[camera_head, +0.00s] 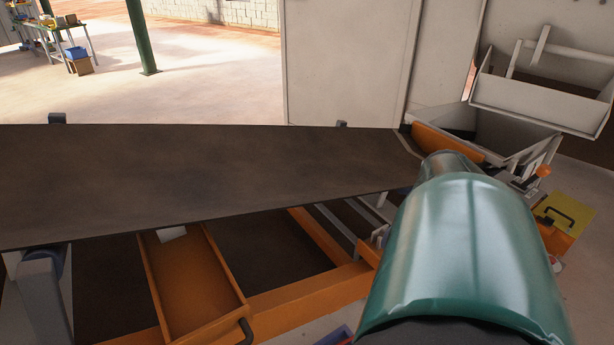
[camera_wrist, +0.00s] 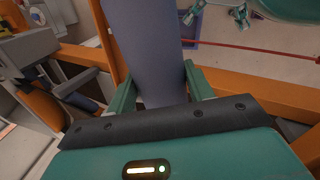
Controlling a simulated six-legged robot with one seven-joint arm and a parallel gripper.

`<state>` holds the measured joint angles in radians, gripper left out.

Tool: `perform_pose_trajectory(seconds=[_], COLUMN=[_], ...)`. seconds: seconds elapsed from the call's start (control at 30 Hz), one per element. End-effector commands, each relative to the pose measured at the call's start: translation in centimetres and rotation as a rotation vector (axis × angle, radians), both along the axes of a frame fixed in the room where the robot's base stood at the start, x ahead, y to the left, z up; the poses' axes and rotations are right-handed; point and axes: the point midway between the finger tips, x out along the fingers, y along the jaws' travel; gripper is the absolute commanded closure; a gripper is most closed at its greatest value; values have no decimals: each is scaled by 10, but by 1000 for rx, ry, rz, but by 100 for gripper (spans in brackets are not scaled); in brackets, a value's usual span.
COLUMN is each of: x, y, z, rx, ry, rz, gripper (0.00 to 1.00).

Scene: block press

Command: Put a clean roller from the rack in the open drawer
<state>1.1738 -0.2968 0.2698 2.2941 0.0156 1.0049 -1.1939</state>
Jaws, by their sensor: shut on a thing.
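My gripper (camera_wrist: 160,74) shows in the wrist view with its two green fingers on either side of a grey-blue roller (camera_wrist: 146,35). It is shut on the roller, which extends away from the fingers toward the top of the picture. The open drawer (camera_head: 196,285) is an orange tray below the belt in the head view, with a small white piece at its far end. My green arm fills the lower right of the head view, and my gripper and the held roller cannot be seen there. I cannot make out the rack in either view.
A dark conveyor belt (camera_head: 200,185) spans the head view above the drawer. An orange frame beam (camera_head: 300,300) runs beside the drawer. A grey hopper (camera_head: 510,135) and a yellow-topped orange box (camera_head: 565,215) stand at the right. Open floor lies beyond the belt.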

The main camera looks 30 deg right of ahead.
Motion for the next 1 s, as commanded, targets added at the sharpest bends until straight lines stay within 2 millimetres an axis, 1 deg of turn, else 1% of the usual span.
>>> perform_pose_trajectory(seconds=[0.1, 0.2, 0.37, 0.47, 0.93, 1.0], x=[-6, -9, -8, -1, 54, 59], y=[3, 4, 2, -6, -63, -69], z=[-5, -8, -12, -17, -53, -65], rx=[-8, -11, -13, -12, -10, -8], ry=[-7, -12, -15, -13, -15, -13], rz=[-100, -160, -200, -202, -199, -198], gripper=[89, 89, 89, 89, 89, 89])
